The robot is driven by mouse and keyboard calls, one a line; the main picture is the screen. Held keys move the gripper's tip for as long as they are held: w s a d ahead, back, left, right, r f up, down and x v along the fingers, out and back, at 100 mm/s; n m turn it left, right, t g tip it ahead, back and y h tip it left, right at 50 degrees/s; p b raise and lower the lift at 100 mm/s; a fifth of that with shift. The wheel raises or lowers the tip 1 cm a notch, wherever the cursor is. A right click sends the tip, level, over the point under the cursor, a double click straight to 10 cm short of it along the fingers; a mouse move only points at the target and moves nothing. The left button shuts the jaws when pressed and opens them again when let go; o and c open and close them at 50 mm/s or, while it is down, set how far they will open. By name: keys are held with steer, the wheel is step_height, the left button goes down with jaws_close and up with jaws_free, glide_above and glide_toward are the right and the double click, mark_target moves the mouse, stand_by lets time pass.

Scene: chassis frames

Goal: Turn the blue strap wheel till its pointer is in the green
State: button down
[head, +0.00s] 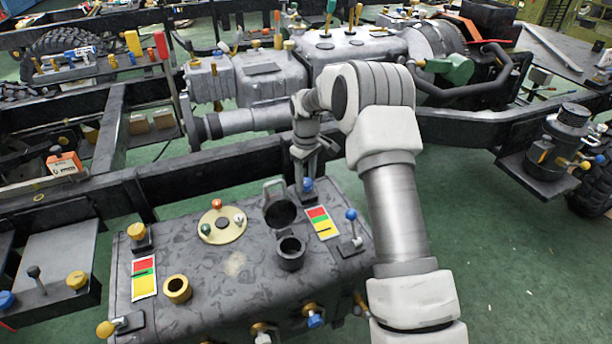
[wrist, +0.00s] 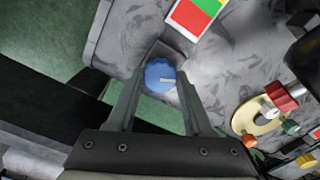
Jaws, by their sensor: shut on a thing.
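The blue strap wheel (head: 307,184) is at the back edge of the grey tank (head: 215,262). In the wrist view the blue wheel (wrist: 157,72) is round, with a pale mark on its face pointing right. My gripper (head: 306,172) is over it, and in the wrist view the fingers (wrist: 160,82) are shut on the wheel from both sides. A red, green and yellow plate (head: 322,222) lies on the tank beside the wheel; it also shows in the wrist view (wrist: 194,16). I cannot tell where a pointer stands on it.
A second blue knob (head: 351,214) stands on a lever to the right. A black open-lidded filler neck (head: 290,253), a brass disc with coloured knobs (head: 222,226) and another colour plate (head: 144,278) are on the tank. A black frame rail (head: 240,165) runs behind.

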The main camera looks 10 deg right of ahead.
mark_target(306, 182)
steer(key=shift+r+m+p, duration=0.1)
steer(key=shift+m+p, duration=1.2)
steer(key=shift+m, duration=1.2)
steer(key=shift+c, duration=1.5)
jaws_free()
step_height(306, 182, up, 17)
steer(key=p, duration=0.4)
steer(key=shift+r, duration=0.2)
